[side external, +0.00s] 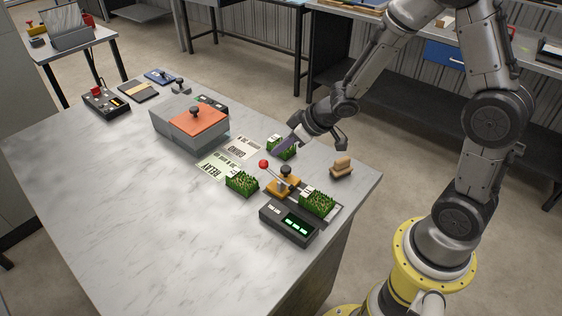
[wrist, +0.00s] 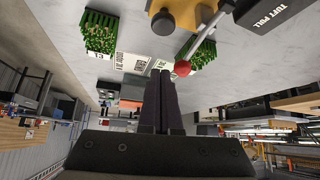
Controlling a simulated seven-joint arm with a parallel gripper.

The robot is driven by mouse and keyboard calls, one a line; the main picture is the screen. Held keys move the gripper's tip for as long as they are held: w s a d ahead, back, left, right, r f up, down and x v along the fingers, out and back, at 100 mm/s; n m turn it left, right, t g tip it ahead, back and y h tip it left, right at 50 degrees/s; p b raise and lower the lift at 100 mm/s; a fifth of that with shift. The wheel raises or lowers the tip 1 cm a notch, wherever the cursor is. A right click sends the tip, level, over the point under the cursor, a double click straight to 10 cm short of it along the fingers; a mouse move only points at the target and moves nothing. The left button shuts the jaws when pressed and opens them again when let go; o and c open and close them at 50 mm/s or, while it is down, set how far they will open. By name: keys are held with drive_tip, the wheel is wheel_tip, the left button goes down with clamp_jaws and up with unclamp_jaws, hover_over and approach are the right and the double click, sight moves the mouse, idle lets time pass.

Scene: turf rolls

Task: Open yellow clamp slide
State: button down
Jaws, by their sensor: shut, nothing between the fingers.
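The yellow clamp slide (side external: 278,187) sits near the table's right edge, with a dark round knob (side external: 286,171) on it. A lever with a red ball (side external: 264,163) rises beside it. In the wrist view the yellow part (wrist: 162,7) is cut off by the top edge, and the red ball (wrist: 182,68) shows just right of my fingertips. My gripper (side external: 279,152) is shut and empty, its dark fingers beside a turf piece (side external: 290,152), behind the clamp. The shut fingers also show in the wrist view (wrist: 160,74). I cannot tell whether the fingers touch the turf.
Turf pieces stand left (side external: 242,184) and right (side external: 317,203) of the clamp. A dark display box (side external: 289,224) with green lights is in front. A tan block (side external: 342,166) lies at the right edge. A grey box (side external: 180,138) with an orange lid stands left. The front-left tabletop is clear.

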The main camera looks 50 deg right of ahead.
sight(284, 168)
drive_tip(key=x, duration=0.6)
drive_tip(key=shift+f, duration=0.2)
drive_tip(key=shift+s+d, duration=0.25)
drive_tip(key=shift+s, duration=0.7)
drive_tip(key=shift+s+d, duration=0.3)
drive_tip(key=shift+s, duration=0.7)
drive_tip(key=shift+s, duration=0.1)
drive_tip(key=shift+s+d, duration=0.1)
drive_tip(key=shift+s, duration=0.45)
drive_tip(key=shift+w, duration=0.15)
